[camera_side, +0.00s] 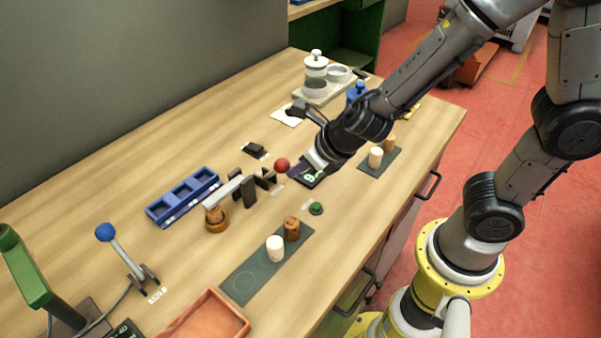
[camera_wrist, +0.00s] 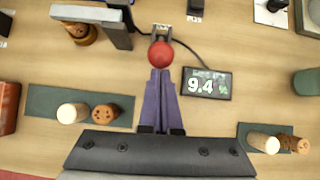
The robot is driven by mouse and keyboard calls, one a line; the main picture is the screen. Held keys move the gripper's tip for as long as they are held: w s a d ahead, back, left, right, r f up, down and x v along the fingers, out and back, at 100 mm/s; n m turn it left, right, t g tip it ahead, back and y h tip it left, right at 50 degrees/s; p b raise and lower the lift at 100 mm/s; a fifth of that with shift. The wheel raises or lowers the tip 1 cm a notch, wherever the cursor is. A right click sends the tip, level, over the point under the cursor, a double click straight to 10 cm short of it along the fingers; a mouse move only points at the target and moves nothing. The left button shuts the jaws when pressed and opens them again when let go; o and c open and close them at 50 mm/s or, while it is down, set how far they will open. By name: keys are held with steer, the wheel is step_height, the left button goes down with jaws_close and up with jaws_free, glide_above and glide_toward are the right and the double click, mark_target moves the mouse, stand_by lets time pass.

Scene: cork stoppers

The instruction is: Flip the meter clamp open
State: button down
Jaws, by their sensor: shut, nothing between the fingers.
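The meter clamp shows as a red ball knob (camera_wrist: 160,54) at a small dark bracket (camera_wrist: 161,32) in the wrist view. The red knob also shows in the side view (camera_side: 282,165). A black cable runs from the bracket to the meter display (camera_wrist: 207,83), which reads 9.4. My gripper (camera_wrist: 160,72) is shut and empty, its purple fingers together. The fingertips point at the knob and overlap its near edge in the wrist view; I cannot tell whether they touch. In the side view my gripper (camera_side: 312,160) is just right of the knob.
A grey beam (camera_side: 222,190) on a dark post stands left of the knob, over a cork in a ring. Grey mats (camera_side: 242,288) with corks lie in front and to the right. A blue tray (camera_side: 160,212) and a blue-knobbed lever (camera_side: 105,232) are at left.

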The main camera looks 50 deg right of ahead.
mark_target(286, 163)
steer(key=shift+w+r, duration=0.25)
steer(key=shift+w, duration=0.05)
steer(key=shift+w+r, duration=0.95)
steer(key=shift+w, duration=0.2)
steer(key=w, duration=0.1)
steer(key=w+r, duration=0.1)
steer(key=w, duration=0.2)
steer(key=shift+w+r, duration=0.35)
steer(key=w+f+g, duration=0.1)
steer(key=w, duration=0.6)
steer(key=shift+w+f+g, duration=0.2)
steer(key=shift+w+g, duration=0.1)
steer(key=shift+w, duration=0.05)
steer(key=shift+f, duration=0.15)
